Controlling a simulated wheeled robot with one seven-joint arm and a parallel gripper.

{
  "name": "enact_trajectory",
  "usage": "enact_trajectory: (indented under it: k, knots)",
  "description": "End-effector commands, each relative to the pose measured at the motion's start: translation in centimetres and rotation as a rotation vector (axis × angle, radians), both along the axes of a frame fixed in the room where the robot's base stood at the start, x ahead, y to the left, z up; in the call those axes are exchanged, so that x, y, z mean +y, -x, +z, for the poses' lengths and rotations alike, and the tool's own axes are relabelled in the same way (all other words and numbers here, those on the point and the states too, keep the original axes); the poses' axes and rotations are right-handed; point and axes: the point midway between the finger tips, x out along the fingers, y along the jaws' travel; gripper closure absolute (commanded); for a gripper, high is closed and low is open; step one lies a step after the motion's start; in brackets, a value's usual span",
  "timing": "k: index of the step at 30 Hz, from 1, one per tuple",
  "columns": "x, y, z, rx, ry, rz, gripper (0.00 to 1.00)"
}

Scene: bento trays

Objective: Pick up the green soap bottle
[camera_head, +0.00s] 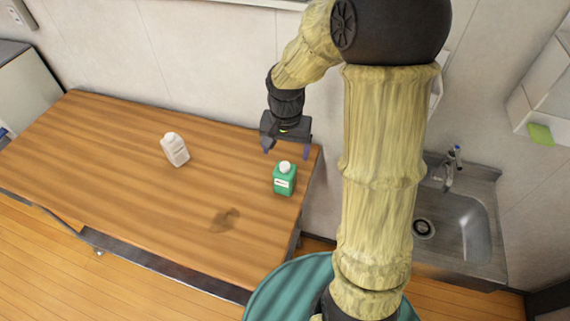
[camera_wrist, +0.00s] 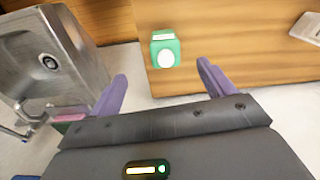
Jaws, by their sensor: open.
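The green soap bottle (camera_head: 284,180) with a white cap and a white label stands upright near the right end of the wooden table (camera_head: 110,150). In the wrist view the green soap bottle (camera_wrist: 165,50) shows from above, beyond the fingertips and between their lines. My gripper (camera_head: 286,150) is open and empty, above the table's right end and behind the bottle in the head view. Its two purple fingers are spread apart in the wrist view (camera_wrist: 162,77). The fingers do not appear to touch the bottle.
A wall stands behind the table, and a metal sink (camera_head: 465,235) is to the right. The left tabletop is clear.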

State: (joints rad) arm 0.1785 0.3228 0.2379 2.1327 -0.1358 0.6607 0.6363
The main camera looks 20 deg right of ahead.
Motion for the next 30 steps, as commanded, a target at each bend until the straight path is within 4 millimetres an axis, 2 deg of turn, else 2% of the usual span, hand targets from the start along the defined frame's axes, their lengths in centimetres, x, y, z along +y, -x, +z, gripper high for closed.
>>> enact_trajectory:
  k: [1,3,6,17,22,30]
  knots:
    - [0.0,-0.9,1.7,0.014,-0.005,-0.039,0.18]
    - [0.0,-1.6,2.2,0.028,-0.007,-0.083,0.18]
    - [-0.1,-2.2,2.4,0.038,-0.009,-0.118,0.18]
    - [-0.1,-2.2,2.0,0.040,-0.009,-0.126,0.18]
    - [-0.1,-2.2,0.3,0.042,-0.008,-0.124,0.18]
    - [-0.1,-2.1,-4.3,0.044,-0.009,-0.123,0.18]
